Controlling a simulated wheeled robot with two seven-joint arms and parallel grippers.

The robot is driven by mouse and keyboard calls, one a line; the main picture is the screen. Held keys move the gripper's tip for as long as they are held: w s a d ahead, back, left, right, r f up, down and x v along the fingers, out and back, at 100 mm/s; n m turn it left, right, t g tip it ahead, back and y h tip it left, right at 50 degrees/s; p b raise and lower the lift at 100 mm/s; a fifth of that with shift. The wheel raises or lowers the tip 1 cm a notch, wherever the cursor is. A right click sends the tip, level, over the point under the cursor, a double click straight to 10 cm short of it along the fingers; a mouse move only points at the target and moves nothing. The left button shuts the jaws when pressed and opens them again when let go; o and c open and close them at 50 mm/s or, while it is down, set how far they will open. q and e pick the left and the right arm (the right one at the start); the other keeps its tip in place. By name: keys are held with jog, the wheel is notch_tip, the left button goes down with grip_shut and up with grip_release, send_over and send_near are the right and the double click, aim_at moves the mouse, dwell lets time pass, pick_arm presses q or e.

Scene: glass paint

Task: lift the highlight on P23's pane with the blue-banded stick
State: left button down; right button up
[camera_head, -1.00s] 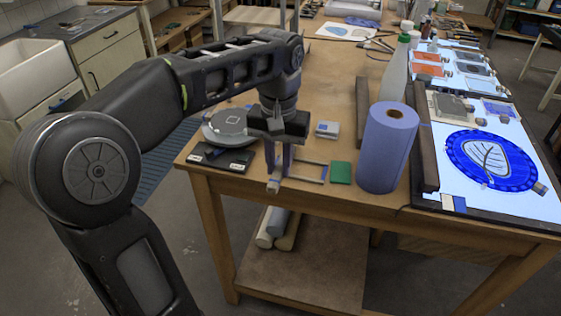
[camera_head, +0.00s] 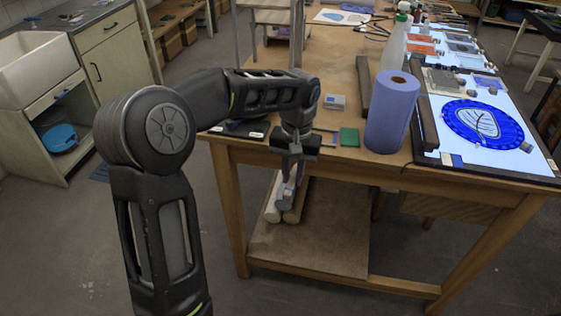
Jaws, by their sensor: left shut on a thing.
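My left gripper (camera_head: 289,178) hangs just in front of the wooden table's front edge, fingers pointing down. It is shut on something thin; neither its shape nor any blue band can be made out. A round blue pane with a pale leaf (camera_head: 485,124) lies on the lit panel at the right. No P23 label is readable, so I cannot tell whether it is that pane. The highlight cannot be made out at this size. My right gripper is not in view.
A blue paper roll (camera_head: 391,112) stands near the front of the wooden table (camera_head: 322,64), left of the lit panel (camera_head: 452,156). A green block (camera_head: 349,137) lies close to my left gripper. Rolls (camera_head: 272,207) lie on the lower shelf (camera_head: 310,240). The front floor is open.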

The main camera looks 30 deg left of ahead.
pick_arm(q)
jog(key=s+d+f+m, duration=0.1)
jog(key=d+f, duration=0.4)
jog(key=f, duration=0.4)
jog(key=d+f+m, duration=0.2)
jog(key=d+f, duration=0.3)
jog(key=f, duration=0.4)
jog(key=shift+s+d+f, duration=0.35)
jog(key=shift+s+d, duration=0.05)
